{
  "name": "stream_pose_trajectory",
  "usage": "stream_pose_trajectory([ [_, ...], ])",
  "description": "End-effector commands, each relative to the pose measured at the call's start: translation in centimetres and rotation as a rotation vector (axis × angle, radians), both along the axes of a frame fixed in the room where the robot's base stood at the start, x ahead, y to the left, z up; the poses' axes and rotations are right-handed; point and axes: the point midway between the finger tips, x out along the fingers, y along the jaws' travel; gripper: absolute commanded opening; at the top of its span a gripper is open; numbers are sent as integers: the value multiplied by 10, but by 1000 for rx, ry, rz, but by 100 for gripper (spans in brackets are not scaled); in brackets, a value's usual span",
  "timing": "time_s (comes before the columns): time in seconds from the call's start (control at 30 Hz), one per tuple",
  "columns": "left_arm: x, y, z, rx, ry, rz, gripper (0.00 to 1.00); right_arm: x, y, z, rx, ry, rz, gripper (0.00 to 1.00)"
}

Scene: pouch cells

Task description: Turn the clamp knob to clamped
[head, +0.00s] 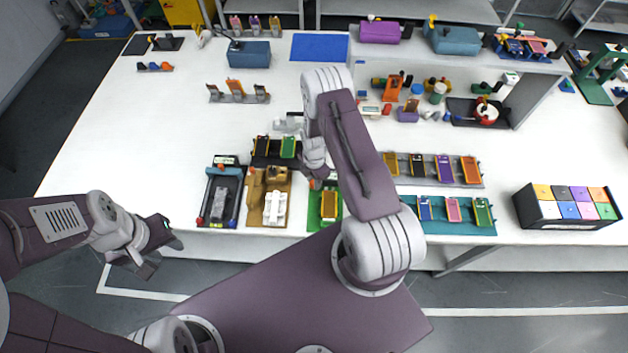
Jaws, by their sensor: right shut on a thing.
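My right gripper (318,178) points down at the back edge of a green fixture (314,219), with its arm reaching across the middle of the view. It is shut on a small part there, which appears to be the clamp knob; the hand hides most of it, so its turned position cannot be told. A yellow-orange pouch cell (329,207) lies in the green fixture, partly beside my arm. My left gripper (161,256) is open and empty, off the table's front left edge.
A tan fixture (254,205) and a dark fixture (211,190) stand left of the green one. A grey rack (440,181) and a teal rack (470,231) hold cells to the right. The left table area (130,130) is clear.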

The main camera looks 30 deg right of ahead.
Motion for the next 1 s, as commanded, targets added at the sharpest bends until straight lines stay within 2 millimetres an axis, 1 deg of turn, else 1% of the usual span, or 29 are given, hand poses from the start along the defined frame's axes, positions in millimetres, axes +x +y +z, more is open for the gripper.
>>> stream_pose_trajectory([
  [0.1,0,0,-7,0,0,0,36,1,0,-2,-1,-2,-76,0],
  [0.5,0,0,-21,0,0,0,36,0,0,-1,0,-2,-331,0],
  [0.73,0,0,-24,0,0,0,36,0,0,0,0,-3,-410,0],
  [1.0,0,0,-24,0,0,0,36,0,0,1,0,-3,-435,0],
])
